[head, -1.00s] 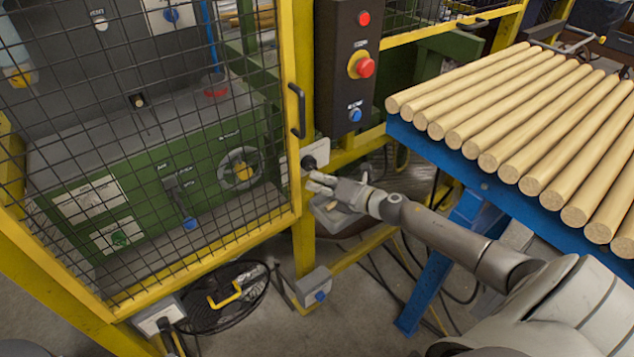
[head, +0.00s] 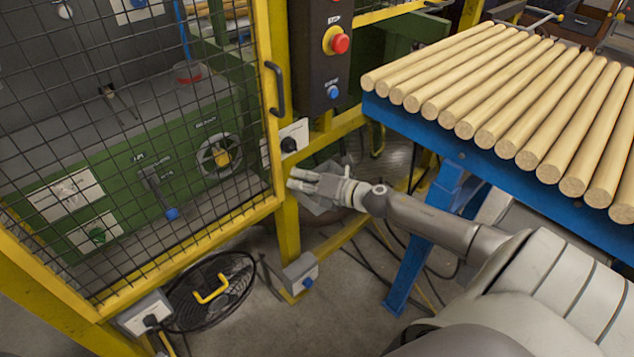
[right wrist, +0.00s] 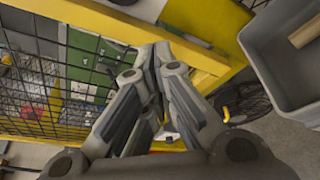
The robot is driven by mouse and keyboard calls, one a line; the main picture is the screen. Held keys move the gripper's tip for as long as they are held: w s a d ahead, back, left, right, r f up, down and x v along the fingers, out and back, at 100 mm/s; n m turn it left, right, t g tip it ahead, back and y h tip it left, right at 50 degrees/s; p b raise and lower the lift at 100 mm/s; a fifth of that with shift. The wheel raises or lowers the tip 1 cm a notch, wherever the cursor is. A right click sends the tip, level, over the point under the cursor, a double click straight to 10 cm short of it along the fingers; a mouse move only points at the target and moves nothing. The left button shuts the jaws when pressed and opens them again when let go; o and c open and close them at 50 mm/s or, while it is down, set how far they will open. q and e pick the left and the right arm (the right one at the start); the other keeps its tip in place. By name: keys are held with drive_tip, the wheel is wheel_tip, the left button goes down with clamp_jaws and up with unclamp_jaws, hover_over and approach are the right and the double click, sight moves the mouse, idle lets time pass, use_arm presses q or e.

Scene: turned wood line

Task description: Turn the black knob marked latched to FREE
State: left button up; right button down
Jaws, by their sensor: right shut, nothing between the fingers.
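A black knob (head: 288,145) sits on a pale plate (head: 298,132) on the yellow guard post, just below the gate's black handle. The plate's lettering and the knob's pointing direction are too small to read. My right gripper (head: 292,180) is just below the knob in the picture, apart from it, with its fingers shut and empty. The right wrist view shows the gripper's fingers (right wrist: 155,62) in front of the yellow frame; I cannot make out the knob there. My left gripper is not in view.
The mesh gate (head: 130,150) stands to the left. A blue rack (head: 440,140) of wooden rods (head: 500,90) stands right of the arm. A control box (head: 318,55) with a red button is above. A grey bin (right wrist: 262,50) shows in the right wrist view.

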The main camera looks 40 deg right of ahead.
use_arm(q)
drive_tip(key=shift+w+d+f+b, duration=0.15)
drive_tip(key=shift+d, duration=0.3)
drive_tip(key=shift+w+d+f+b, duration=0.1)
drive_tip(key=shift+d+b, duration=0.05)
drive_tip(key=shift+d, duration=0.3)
use_arm(e)
drive_tip(key=v, duration=0.6)
drive_tip(key=shift+s+d, duration=0.3)
drive_tip(key=shift+d, duration=0.1)
drive_tip(key=shift+f, duration=0.1)
